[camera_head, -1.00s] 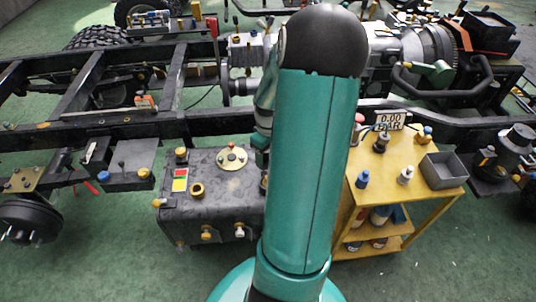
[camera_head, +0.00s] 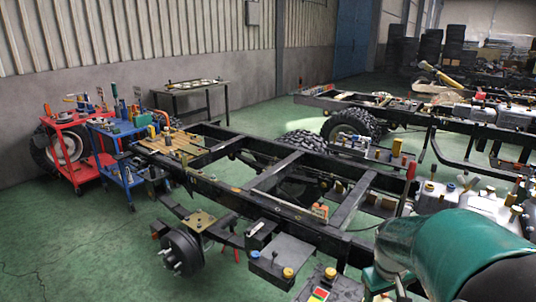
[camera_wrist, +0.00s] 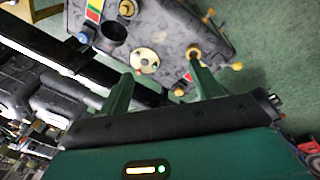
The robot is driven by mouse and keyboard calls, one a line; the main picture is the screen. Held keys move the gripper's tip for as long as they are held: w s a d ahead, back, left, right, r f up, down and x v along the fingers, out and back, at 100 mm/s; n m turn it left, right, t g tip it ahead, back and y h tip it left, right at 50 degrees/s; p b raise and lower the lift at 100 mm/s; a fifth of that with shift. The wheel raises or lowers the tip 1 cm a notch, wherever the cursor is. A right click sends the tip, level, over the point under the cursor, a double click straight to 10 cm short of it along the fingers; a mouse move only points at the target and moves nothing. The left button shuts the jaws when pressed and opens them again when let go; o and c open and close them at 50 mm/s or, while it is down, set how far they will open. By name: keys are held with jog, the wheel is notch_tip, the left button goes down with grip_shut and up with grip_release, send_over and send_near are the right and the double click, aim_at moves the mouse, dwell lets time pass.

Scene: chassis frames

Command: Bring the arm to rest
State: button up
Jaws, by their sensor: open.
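My arm (camera_head: 465,250) shows in the head view at the lower right, teal with a black joint, in front of the chassis frame. My gripper (camera_wrist: 160,85) shows in the wrist view with two green fingers spread apart and nothing between them. Beyond the fingers is a dark grey tank (camera_wrist: 180,30) with a round cream cap, yellow fittings and a colour label. I cannot tell whether the fingers touch it.
A red cart (camera_head: 72,150) and a blue cart (camera_head: 118,140) stand at the left. A table (camera_head: 190,90) stands by the wall. Green floor is clear at lower left.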

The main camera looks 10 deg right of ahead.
jog(key=s+a+r+t+y, duration=0.1)
jog(key=s+a+r+t, duration=0.1)
jog(key=a+r, duration=0.4)
jog(key=s+a+r+t+y, duration=0.1)
jog(key=s+a+r, duration=0.4)
jog(key=a, duration=1.1)
jog(key=shift+s+a+r+n+t, duration=0.3)
jog(key=shift+r+t, duration=0.4)
jog(key=shift+t, duration=0.1)
jog(key=c, duration=0.5)
jog(key=shift+d, duration=0.1)
jog(key=shift+c, duration=0.5)
jog(key=shift+d, duration=0.1)
